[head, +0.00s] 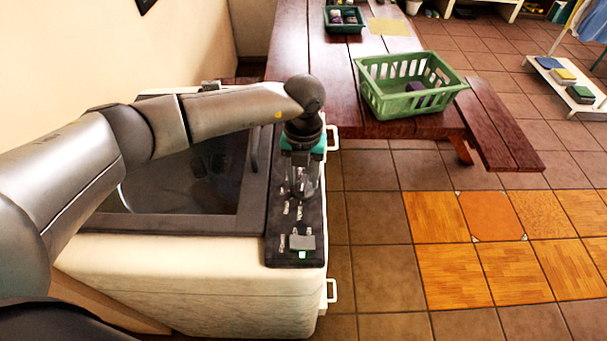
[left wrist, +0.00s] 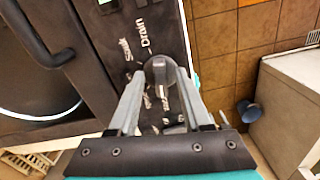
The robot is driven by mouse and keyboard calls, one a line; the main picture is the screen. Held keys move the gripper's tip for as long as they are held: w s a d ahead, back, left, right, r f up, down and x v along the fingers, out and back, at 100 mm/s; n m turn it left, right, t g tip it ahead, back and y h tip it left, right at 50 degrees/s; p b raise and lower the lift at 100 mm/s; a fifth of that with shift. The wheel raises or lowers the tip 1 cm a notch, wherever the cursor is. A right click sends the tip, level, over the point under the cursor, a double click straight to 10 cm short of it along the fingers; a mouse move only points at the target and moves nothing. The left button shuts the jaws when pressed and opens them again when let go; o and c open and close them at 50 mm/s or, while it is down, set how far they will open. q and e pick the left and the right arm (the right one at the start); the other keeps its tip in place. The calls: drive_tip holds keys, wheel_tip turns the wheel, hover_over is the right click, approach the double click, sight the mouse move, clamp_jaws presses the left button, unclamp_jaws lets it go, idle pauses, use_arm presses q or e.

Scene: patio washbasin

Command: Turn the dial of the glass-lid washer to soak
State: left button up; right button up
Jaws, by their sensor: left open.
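The washer (head: 200,275) has a white body and a dark glass lid (head: 185,170), which is down. Its dark control panel (head: 296,222) runs along the right side. My left gripper (head: 302,190) points down over this panel, open. In the left wrist view the rounded grey dial (left wrist: 162,72) sits between the two fingers of my left gripper (left wrist: 164,80); I cannot tell whether they touch it. The Soak label (left wrist: 125,50) and Drain label (left wrist: 147,34) show beyond the dial. Other labels are partly hidden by the fingers. The dial's pointing direction is unclear.
A grey switch (head: 302,242) with a green light is at the panel's near end. A lid handle (left wrist: 35,38) lies left of the panel. A wooden table (head: 325,85) with a green basket (head: 412,108) stands behind.

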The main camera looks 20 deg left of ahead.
use_arm(q)
clamp_jaws()
idle(0.3)
